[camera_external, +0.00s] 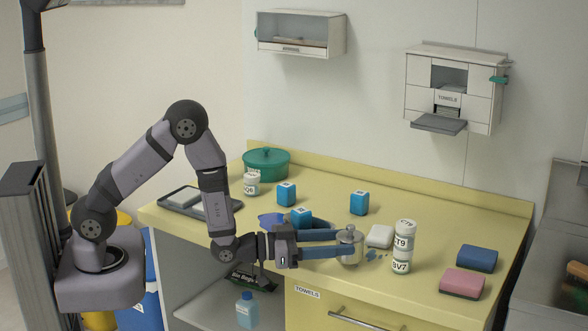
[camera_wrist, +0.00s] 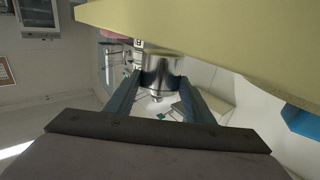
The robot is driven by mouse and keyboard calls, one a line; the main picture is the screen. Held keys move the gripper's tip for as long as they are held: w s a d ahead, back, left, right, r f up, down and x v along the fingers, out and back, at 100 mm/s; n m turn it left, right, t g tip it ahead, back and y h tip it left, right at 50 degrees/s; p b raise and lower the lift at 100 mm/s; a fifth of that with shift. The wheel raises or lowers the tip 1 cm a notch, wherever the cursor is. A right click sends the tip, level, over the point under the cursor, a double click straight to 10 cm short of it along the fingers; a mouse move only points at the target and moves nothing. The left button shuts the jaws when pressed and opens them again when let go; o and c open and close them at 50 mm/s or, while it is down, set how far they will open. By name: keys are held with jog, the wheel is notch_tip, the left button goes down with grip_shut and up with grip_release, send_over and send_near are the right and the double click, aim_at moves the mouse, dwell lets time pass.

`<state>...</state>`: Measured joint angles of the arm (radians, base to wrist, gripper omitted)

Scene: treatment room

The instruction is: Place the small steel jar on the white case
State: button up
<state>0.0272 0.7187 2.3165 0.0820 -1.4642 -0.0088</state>
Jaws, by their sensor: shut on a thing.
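The small steel jar (camera_external: 349,247) is upright with its knobbed lid up, near the front edge of the yellow counter. My gripper (camera_external: 340,244) is shut on it, with one finger on each side. In the wrist view the shiny jar (camera_wrist: 162,70) shows between the fingertips (camera_wrist: 158,85), with the picture upside down. Whether its base touches the counter is hard to tell. The white case (camera_external: 380,236) is a small rounded block on the counter, just right of and behind the jar, and its top is bare. I cannot make it out surely in the wrist view.
Two stacked white labelled jars (camera_external: 403,247) stand close right of the case. A pink sponge (camera_external: 462,283) and a blue sponge (camera_external: 477,258) lie farther right. Several blue cubes (camera_external: 359,202), a green pot (camera_external: 266,162) and a dark tray (camera_external: 222,205) are behind and left.

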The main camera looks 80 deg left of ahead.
aim_at(381, 236)
notch_tip(381, 236, up, 8)
jog(key=shift+r, duration=0.1)
dwell(0.4)
jog(key=w+a+r+n+g+y+b, duration=0.3)
jog(key=w+n+y, duration=0.5)
jog(key=y, duration=0.4)
jog(key=shift+w+a+n+g+y+b, duration=0.4)
jog(key=shift+w+a+b, duration=0.15)
jog(key=shift+w, duration=0.25)
jog(key=shift+f+p, duration=0.5)
jog(key=shift+f, duration=4.35)
jog(key=shift+f, duration=0.1)
